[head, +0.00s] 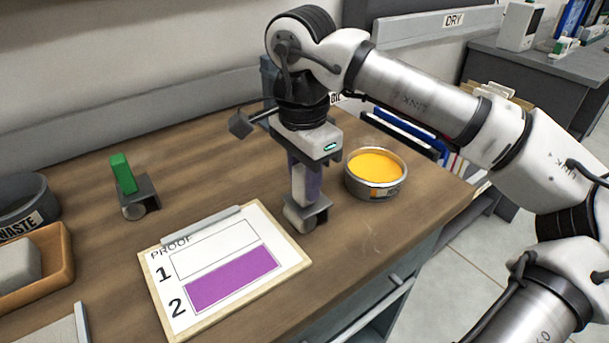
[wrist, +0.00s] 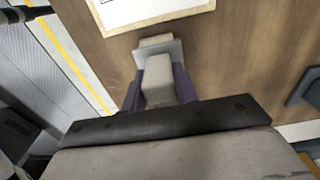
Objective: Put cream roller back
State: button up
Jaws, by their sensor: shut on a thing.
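The cream roller (head: 299,218) has a cream handle, a dark grey bracket and a pale roll at its lower end. My gripper (head: 305,188) is shut on its handle and holds it upright, roll down, behind the right edge of the proof board. I cannot tell whether the roll touches the table. In the wrist view the cream roller (wrist: 158,70) sits between the purple fingers of my gripper (wrist: 158,88). A dark stand (head: 240,125) with an arm and block shows behind my gripper, partly hidden by it.
A green-handled roller (head: 124,176) stands at the left. The proof board (head: 280,282) with a purple patch lies in front. A tub of yellow ink (head: 377,190) is close on the right. A waste bin (head: 45,205) and a wooden tray (head: 68,262) are far left.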

jog(key=shift+s+f+b, duration=0.15)
jog(key=shift+f+b, duration=0.2)
jog(key=shift+f, duration=0.15)
grip_shut()
jog(key=o, duration=0.6)
grip_release()
jog(key=o, duration=0.4)
jog(key=shift+w+f, duration=0.1)
jog(key=shift+w, duration=0.1)
jog(key=shift+s, duration=0.1)
jog(key=shift+r, duration=0.2)
notch_tip(320, 180, up, 13)
jog(key=shift+a+r+p, duration=0.1)
jog(key=shift+p, duration=0.7)
